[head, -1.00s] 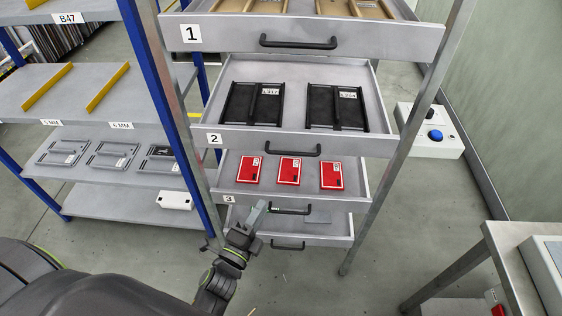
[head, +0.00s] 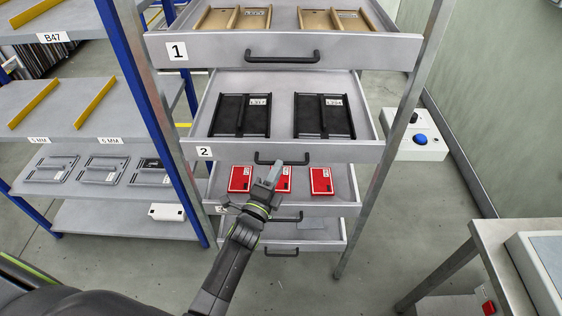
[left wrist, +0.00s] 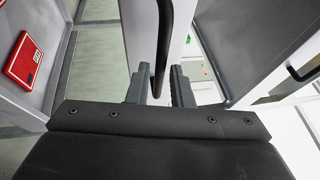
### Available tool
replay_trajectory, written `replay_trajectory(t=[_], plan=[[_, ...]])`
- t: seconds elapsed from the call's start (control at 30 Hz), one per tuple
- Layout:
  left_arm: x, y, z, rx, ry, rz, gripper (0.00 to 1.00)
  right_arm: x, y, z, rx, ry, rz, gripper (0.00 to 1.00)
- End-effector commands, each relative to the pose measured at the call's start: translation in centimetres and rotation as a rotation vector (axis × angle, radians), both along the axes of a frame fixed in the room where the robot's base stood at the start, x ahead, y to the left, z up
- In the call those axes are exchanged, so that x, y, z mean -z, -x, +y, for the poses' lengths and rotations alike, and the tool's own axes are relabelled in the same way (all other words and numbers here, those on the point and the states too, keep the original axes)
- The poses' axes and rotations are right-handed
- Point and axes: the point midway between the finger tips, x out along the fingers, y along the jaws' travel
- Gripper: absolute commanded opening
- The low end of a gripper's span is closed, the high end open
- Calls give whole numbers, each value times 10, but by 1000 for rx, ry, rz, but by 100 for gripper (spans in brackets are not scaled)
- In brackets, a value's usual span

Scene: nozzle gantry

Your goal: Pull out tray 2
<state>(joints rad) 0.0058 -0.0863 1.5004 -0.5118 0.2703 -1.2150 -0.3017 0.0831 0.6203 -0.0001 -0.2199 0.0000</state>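Tray 2 (head: 220,151) is a grey drawer in the rack, marked with a white "2" label. Its interior shows, with two black cases, left (head: 228,116) and right (head: 310,117). Its black bar handle (head: 297,162) is on the front. My left gripper (head: 277,170) is at this handle in the head view, hiding a little of it. In the left wrist view the open fingers (left wrist: 158,87) stand either side of the dark handle bar (left wrist: 163,40), whose end shows between them. Contact cannot be told. My right gripper is not in view.
Tray 1 (head: 380,50) is above, holding brown cases. Tray 3 (head: 348,205) below holds red boxes (head: 321,180), with another drawer underneath. A blue-post shelf (head: 130,222) stands left, a blue-button box (head: 418,148) right, and a table (head: 480,245) at lower right.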

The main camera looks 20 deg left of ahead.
Motion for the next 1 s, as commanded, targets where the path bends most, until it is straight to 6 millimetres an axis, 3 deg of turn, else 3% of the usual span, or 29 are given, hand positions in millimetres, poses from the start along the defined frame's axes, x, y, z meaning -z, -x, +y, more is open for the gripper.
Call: replay_trajectory(t=[0.2,0.6,0.77,1.0], plan=[[-5,-25,-3,0,0,0,20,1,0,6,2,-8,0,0],[-6,-32,-4,0,0,1,20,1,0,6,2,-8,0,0],[-5,-31,-4,0,0,1,0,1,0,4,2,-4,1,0],[-5,-31,-4,0,0,1,0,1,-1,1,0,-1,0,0]])
